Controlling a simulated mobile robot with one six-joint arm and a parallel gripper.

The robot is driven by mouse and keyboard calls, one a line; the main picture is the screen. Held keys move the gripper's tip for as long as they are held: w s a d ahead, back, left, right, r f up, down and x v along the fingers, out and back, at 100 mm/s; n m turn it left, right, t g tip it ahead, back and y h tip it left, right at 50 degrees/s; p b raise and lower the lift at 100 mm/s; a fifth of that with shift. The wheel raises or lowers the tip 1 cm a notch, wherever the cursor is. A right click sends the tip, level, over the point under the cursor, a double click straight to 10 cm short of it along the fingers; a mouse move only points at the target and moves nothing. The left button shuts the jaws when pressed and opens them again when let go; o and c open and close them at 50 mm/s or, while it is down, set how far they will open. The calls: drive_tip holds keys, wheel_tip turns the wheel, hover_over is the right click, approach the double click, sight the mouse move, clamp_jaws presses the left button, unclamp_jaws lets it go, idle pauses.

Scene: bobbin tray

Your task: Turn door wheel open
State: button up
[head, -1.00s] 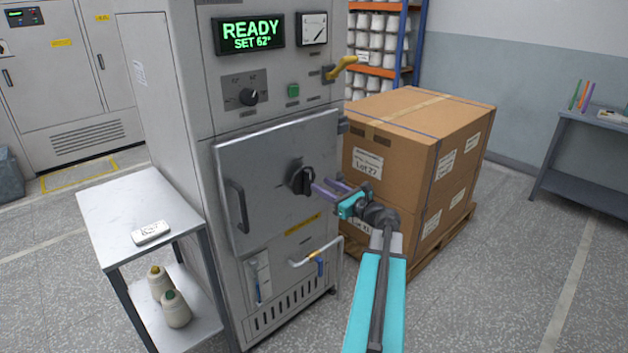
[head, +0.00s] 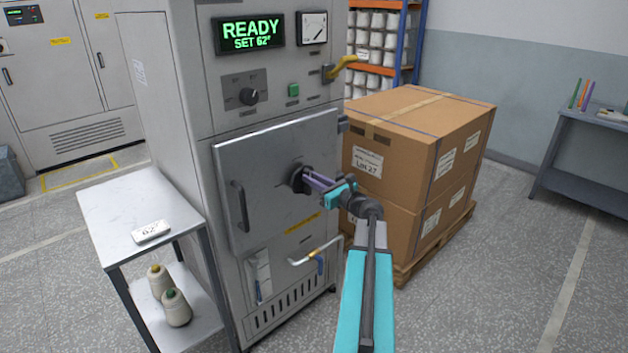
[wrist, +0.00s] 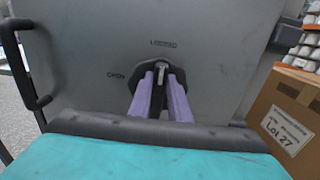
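The door wheel is a dark round knob (head: 297,178) on the grey metal door (head: 262,150) of the cabinet. In the wrist view the wheel (wrist: 157,72) sits between an OPEN label at left and a LOCKED label above, and its light-tipped grip points up toward LOCKED. My gripper (head: 308,178) reaches the wheel from the right. In the wrist view its two purple fingers (wrist: 159,75) stand apart, one on each side of the wheel's grip. I cannot tell whether they touch it. The door looks closed, with its bar handle (head: 240,207) at the left.
Stacked cardboard boxes (head: 410,140) on a pallet stand close to the right of my arm. A side table (head: 130,195) with a white 62° display and bobbins below stands at the left. A yellow-handled lever (head: 343,66) and a lower pipe handle (head: 315,252) stick out from the cabinet.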

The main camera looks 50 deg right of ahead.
sight(299, 184)
clamp_jaws()
drive_tip(key=shift+a+f+n+b, duration=0.1)
drive_tip(key=shift+n+b, duration=0.2)
drive_tip(key=shift+b, duration=0.15)
drive_tip(key=n+b, duration=0.3)
drive_tip(key=a+n+b, duration=0.1)
drive_tip(key=n+b, duration=0.2)
drive_tip(key=b, duration=0.1)
drive_tip(key=f+n+b, duration=0.1)
drive_tip(key=n+b, duration=0.1)
drive_tip(key=b, duration=0.1)
drive_tip(key=shift+a+f+n, duration=0.1)
drive_tip(key=shift+a+n, duration=0.3)
drive_tip(key=n+b, duration=0.1)
drive_tip(key=b, duration=0.1)
drive_tip(key=n+b, duration=0.2)
drive_tip(key=f+n+b, duration=0.1)
drive_tip(key=b, duration=0.1)
drive_tip(key=shift+w+a+n, duration=0.1)
drive_tip(key=shift+a+n, duration=0.15)
drive_tip(key=shift+n, duration=0.15)
drive_tip(key=n+b, duration=0.3)
drive_tip(key=b, duration=0.1)
drive_tip(key=shift+f+n, duration=0.2)
drive_tip(key=shift+n, duration=0.2)
